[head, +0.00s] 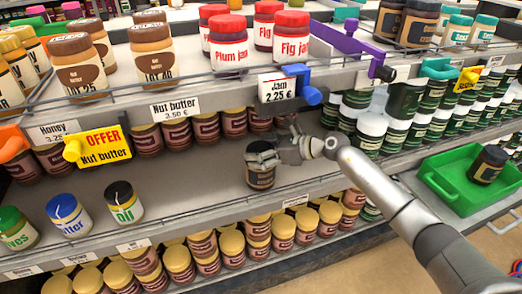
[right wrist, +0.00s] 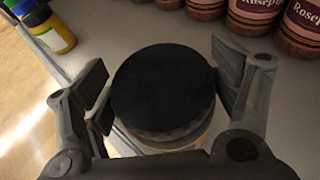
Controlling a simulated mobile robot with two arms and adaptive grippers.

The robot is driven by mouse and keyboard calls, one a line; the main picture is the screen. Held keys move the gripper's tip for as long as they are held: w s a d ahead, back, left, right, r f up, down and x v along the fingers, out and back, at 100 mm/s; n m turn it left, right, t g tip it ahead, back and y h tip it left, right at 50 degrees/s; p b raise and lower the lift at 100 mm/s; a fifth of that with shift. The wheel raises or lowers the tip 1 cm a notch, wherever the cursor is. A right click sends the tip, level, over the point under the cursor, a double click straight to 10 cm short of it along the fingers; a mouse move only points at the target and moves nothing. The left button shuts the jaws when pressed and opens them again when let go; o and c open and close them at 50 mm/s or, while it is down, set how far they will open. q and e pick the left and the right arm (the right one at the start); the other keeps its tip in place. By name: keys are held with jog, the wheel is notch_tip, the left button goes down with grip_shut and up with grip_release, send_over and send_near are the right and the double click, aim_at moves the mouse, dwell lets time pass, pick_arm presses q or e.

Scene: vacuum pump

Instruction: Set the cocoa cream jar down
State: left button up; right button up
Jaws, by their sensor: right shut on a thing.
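The cocoa cream jar (head: 260,180), dark with a black lid, is upright at the bare middle stretch of the grey shelf (head: 205,185). My right gripper (head: 262,158) is shut on it, with fingers on both sides near the lid. I cannot tell whether its base touches the shelf. In the right wrist view, the black lid (right wrist: 163,88) fills the space between the fingers of the right gripper (right wrist: 160,95), and the label is mostly hidden. My left gripper is not in view.
Small jars (head: 68,215) stand at the left of this shelf. A green crate (head: 445,188) at the right holds a similar dark jar (head: 488,165). A blue clip (head: 308,95) juts from the upper shelf edge.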

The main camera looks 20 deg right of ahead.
jog(key=o, duration=2)
